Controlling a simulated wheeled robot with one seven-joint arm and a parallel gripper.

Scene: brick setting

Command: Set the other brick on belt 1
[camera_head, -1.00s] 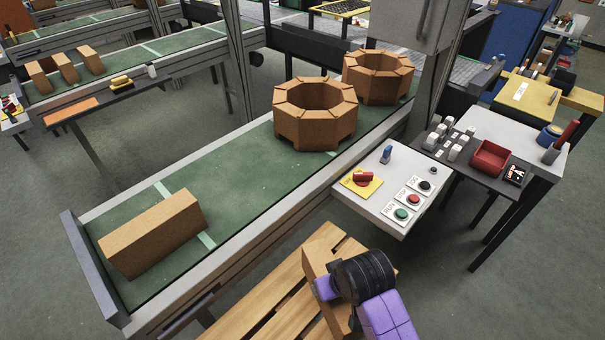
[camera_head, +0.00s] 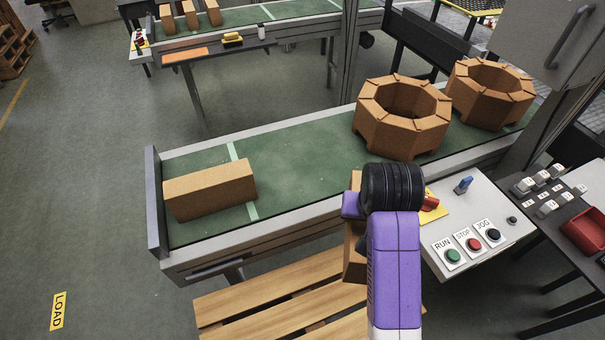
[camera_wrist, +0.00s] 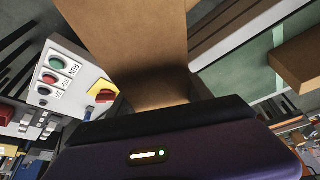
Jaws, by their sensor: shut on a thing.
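My gripper (camera_head: 352,205) is shut on an orange-brown brick (camera_head: 354,262), which hangs upright above the pallet and in front of the near conveyor's side. My arm partly hides this brick; it also fills the upper middle of the wrist view (camera_wrist: 135,40). The near conveyor has a green belt (camera_head: 300,170); no belt number is readable. Another brick (camera_head: 210,188) lies lengthwise on its left end, across a pale cross line. It shows at the right of the wrist view (camera_wrist: 300,58).
Two octagonal brick rings (camera_head: 402,118) stand on the belt's right part. Free belt lies between them and the lying brick. A control panel (camera_head: 475,228) is right of my gripper. A slatted wooden pallet (camera_head: 270,310) is below. A second conveyor with bricks (camera_head: 190,15) stands behind.

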